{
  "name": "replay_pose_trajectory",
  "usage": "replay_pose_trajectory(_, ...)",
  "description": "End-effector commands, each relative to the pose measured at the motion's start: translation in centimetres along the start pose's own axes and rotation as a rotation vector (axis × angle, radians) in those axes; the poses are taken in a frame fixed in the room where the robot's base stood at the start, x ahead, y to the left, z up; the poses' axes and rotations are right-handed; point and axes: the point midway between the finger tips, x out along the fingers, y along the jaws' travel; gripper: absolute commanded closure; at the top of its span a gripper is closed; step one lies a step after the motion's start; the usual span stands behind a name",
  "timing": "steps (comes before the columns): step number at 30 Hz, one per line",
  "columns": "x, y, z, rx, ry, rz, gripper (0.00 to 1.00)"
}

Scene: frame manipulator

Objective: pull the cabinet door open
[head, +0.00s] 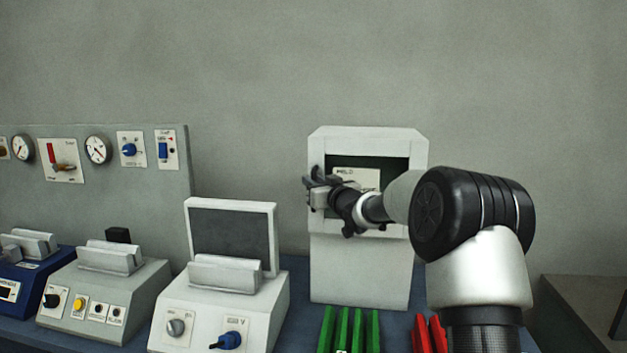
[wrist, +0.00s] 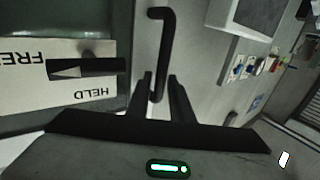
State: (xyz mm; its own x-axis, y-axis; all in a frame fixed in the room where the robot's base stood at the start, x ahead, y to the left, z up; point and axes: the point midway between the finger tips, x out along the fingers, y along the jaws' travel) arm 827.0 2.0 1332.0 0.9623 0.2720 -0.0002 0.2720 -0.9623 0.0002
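The white cabinet (head: 362,270) stands against the back wall in the head view. A dark recess in its upper front holds a pale label (head: 357,177) reading "HELD". My gripper (head: 312,188) is at the left edge of the recess. In the wrist view, a black bar handle (wrist: 167,35) runs between the two fingers of my gripper (wrist: 161,80). The fingers are apart, one on each side of the handle's lower end, with narrow gaps. The label (wrist: 75,90) with "FREE" and "HELD" and a dark pointer (wrist: 86,68) lies to the left. My arm hides the recess's right part.
A white device with a dark screen (head: 233,236) stands left of the cabinet. Grey (head: 105,290) and blue (head: 20,290) devices are farther left. Green upright strips (head: 343,330) and red ones (head: 438,332) stand in front of the cabinet. The wall above is clear.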

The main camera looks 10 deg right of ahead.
Motion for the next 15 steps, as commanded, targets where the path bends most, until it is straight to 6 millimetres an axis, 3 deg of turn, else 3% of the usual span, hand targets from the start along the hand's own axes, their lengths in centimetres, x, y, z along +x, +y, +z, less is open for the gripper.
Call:
replay_pose_trajectory(10,0.48,0.02,0.03,0.000,0.000,0.001,0.80)
replay_pose_trajectory(14,0.47,0.03,0.03,0.000,0.000,0.001,1.00)
replay_pose_trajectory(15,0.47,0.02,0.02,0.000,0.000,0.001,1.00)
